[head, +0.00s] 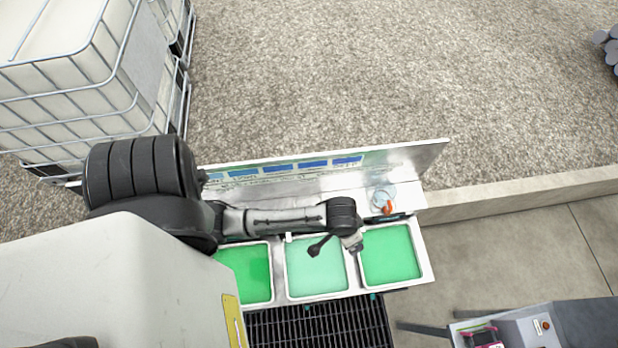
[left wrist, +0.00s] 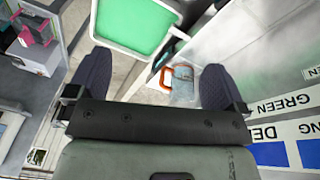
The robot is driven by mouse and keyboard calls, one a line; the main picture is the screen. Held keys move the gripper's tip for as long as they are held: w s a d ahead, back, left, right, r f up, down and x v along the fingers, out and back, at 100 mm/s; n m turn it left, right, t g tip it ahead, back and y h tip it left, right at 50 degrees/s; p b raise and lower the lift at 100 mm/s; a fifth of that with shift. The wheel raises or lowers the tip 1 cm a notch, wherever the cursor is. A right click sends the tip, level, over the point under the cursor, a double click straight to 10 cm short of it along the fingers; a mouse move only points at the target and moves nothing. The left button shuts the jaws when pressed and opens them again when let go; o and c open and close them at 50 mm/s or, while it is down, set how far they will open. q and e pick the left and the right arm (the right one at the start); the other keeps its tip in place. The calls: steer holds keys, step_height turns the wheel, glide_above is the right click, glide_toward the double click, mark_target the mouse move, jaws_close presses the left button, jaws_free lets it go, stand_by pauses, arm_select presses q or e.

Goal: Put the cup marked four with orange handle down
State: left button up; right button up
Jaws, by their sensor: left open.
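The clear cup (head: 380,194) with the orange handle (head: 388,208) stands on the pale ledge behind the rightmost green tray in the head view. The number on it cannot be read. In the left wrist view the cup (left wrist: 183,83) shows beyond my left gripper (left wrist: 155,85), close beside the right finger in the picture, with its handle toward the picture's left. My left gripper is open and empty, its fingers wide apart. In the head view its end is small and dark over the trays. My right gripper is not in view.
Three trays of green liquid, left (head: 247,275), middle (head: 315,268) and right (head: 390,255), sit in the counter. A back panel (head: 300,172) with blue labels rises behind. A black grate (head: 318,325) lies in front. A cart with a pink item (head: 483,337) stands at lower right.

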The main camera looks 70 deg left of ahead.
arm_select(q)
steer(key=s+r+m+t, duration=0.1)
steer(key=s+r+m, duration=0.2)
steer(key=s+r, duration=0.4)
steer(key=s, duration=0.4)
steer(key=shift+r+m+t, duration=0.15)
steer(key=shift+m+t, duration=0.15)
steer(key=shift+m, duration=0.1)
steer(key=shift+s, duration=0.1)
